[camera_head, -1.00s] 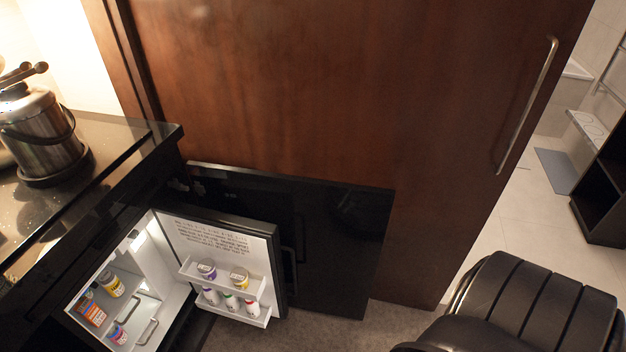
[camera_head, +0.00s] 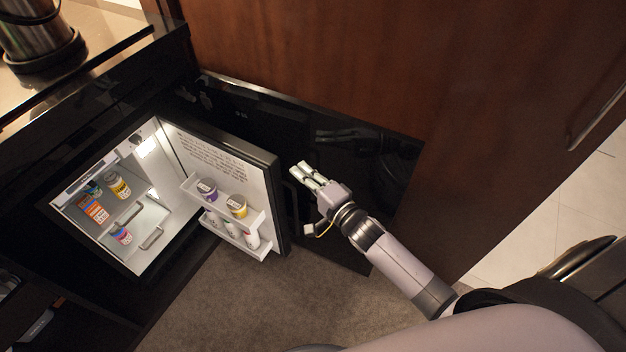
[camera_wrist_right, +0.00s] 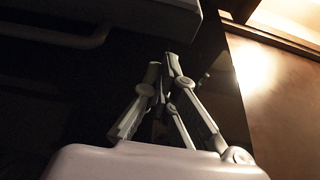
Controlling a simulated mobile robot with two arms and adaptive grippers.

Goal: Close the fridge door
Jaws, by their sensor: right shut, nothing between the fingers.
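The fridge door (camera_head: 228,160) stands wide open, its lit white inner side facing left in the head view and its shelves holding several small containers. The open fridge interior (camera_head: 150,212) is to its left. My right gripper (camera_head: 300,170) is shut and empty, just right of the door's outer side, between the door and a black panel. In the wrist view its fingertips (camera_wrist_right: 168,62) meet, with a dark surface and a bar-like edge at the upper left. Whether the gripper touches the door is hard to tell. My left gripper is not in view.
A black panel (camera_head: 345,150) stands behind the door, below a brown wooden door (camera_head: 400,60). A black counter (camera_head: 100,70) with a metal bucket (camera_head: 35,35) is at the upper left. Carpet (camera_head: 260,305) in front of the fridge is clear. A dark chair (camera_head: 590,275) is at right.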

